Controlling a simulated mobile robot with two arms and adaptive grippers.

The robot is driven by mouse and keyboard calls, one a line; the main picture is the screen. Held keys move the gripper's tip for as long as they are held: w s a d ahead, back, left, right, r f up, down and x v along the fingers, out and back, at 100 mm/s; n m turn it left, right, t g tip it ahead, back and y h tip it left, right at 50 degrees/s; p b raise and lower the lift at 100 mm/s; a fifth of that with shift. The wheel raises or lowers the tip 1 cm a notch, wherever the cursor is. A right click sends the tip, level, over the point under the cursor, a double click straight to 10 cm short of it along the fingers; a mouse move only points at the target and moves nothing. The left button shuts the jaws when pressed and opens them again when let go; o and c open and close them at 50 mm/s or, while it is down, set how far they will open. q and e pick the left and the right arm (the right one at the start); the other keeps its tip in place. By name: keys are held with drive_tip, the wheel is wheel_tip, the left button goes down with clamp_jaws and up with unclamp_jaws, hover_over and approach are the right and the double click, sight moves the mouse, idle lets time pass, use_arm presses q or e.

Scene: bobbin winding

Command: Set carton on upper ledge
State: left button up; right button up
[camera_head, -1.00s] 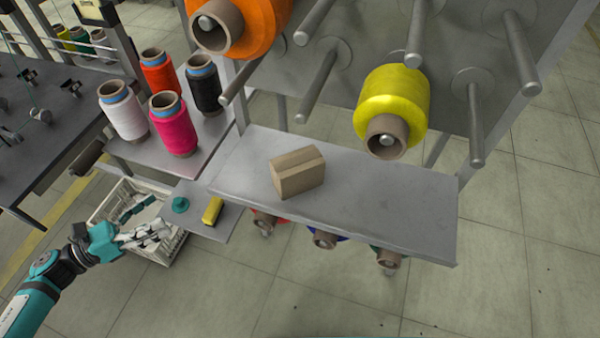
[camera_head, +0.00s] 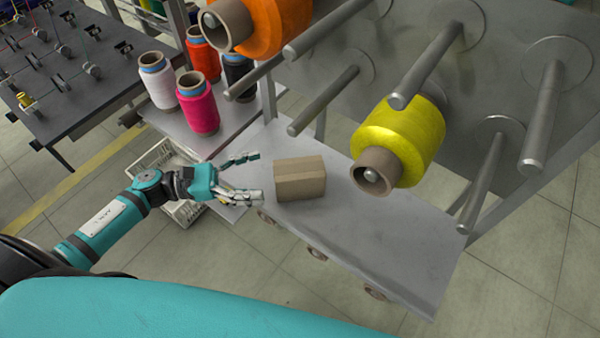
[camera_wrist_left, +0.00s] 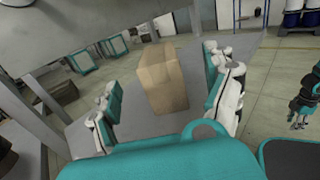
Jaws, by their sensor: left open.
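The brown carton (camera_head: 300,180) stands on the grey shelf (camera_head: 385,240) of the bobbin rack, near the shelf's left end. My left gripper (camera_head: 258,177) is open just left of the carton, its fingers pointing at it. In the left wrist view the carton (camera_wrist_left: 162,80) shows between the two spread fingers, with gaps on both sides. My right gripper (camera_wrist_left: 299,112) seems to hang small at the right edge of the left wrist view; its fingers are unclear. I cannot tell which surface is the upper ledge.
Pegs stick out above the shelf, bearing a yellow spool (camera_head: 408,140) and an orange spool (camera_head: 262,25). White (camera_head: 158,83), pink (camera_head: 199,108) and other cones stand on a side ledge. A white crate (camera_head: 182,212) is below. The shelf right of the carton is clear.

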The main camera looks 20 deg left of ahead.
sight(299, 168)
use_arm(q)
drive_tip(key=p+x, duration=0.1)
drive_tip(key=x, duration=0.3)
drive_tip(key=shift+w+d+r, duration=0.1)
drive_tip(key=shift+d, duration=0.35)
drive_tip(key=shift+w+d, duration=0.2)
drive_tip(key=x, duration=0.1)
drive_tip(key=p+x, duration=0.1)
drive_tip(key=x, duration=0.1)
drive_tip(key=p+x, duration=0.1)
drive_tip(key=shift+w+d+f, duration=0.1)
drive_tip(key=shift+w+f, duration=0.15)
drive_tip(key=shift+f, duration=0.15)
drive_tip(key=shift+w+d, duration=0.1)
drive_tip(key=shift+d, duration=0.05)
drive_tip(key=shift+f, duration=0.1)
drive_tip(key=c, duration=1.5)
use_arm(e)
drive_tip(key=r, duration=0.1)
drive_tip(key=d+r, duration=0.2)
drive_tip(key=shift+w+r, duration=0.35)
drive_tip(key=shift+r, duration=0.05)
use_arm(q)
drive_tip(key=shift+o, duration=0.2)
